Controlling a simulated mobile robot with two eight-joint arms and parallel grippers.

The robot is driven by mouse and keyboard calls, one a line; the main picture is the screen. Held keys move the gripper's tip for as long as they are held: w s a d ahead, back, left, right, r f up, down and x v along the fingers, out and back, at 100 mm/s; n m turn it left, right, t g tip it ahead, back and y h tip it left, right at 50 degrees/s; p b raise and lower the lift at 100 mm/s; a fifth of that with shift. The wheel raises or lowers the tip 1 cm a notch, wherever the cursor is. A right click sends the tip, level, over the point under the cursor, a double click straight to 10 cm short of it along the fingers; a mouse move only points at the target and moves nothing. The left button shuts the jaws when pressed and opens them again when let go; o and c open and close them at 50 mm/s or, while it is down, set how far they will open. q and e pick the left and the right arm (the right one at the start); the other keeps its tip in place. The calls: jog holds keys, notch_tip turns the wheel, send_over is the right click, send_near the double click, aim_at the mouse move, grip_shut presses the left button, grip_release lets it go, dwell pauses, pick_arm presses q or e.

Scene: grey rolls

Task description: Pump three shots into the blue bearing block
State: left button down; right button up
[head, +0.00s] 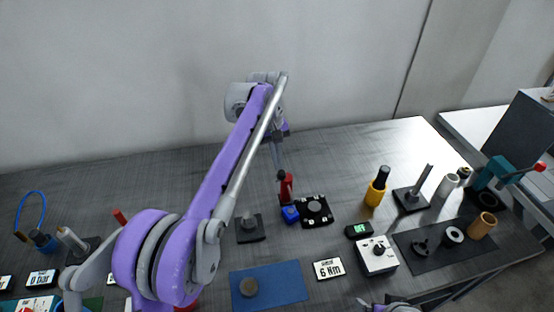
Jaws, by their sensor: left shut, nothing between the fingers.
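The blue bearing block (290,213) sits on the table near the middle, left of a black plate. A red upright part (286,187) stands directly above it; whether it is a pump or joined to the block is too small to tell. My left arm reaches over the table from the lower left and bends down behind. My left gripper (279,168) is shut and empty just above the red part. Whether it touches that part cannot be told.
A black plate (316,211) with small knobs adjoins the block. A dark square base (250,236) stands left. A blue mat (285,279), a "6 Nm" sign (327,269), a white box (377,258) and a yellow holder (375,194) lie around. The table behind is clear.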

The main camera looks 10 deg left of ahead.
pick_arm(q)
jog(key=shift+s+d+f+t+b, duration=0.15)
jog(key=shift+s+f+t+b, duration=0.1)
jog(key=shift+s, duration=0.15)
jog(key=shift+s+d+f+t+b, duration=0.15)
jog(key=shift+s+t+b, duration=0.1)
jog(key=shift+s, duration=0.1)
jog(key=s+d+f+t+y+b, duration=0.3)
jog(key=s+f+t+b, duration=0.1)
jog(key=s+f+t, duration=0.2)
jog(key=shift+s+f+m+t, duration=0.3)
jog(key=shift+s+f+t, duration=0.15)
jog(key=shift+f, duration=0.55)
pick_arm(e)
notch_tip(320, 180, down, 7)
jog(key=s, duration=0.1)
jog(key=shift+s+r, duration=0.2)
jog(key=shift+s, duration=0.05)
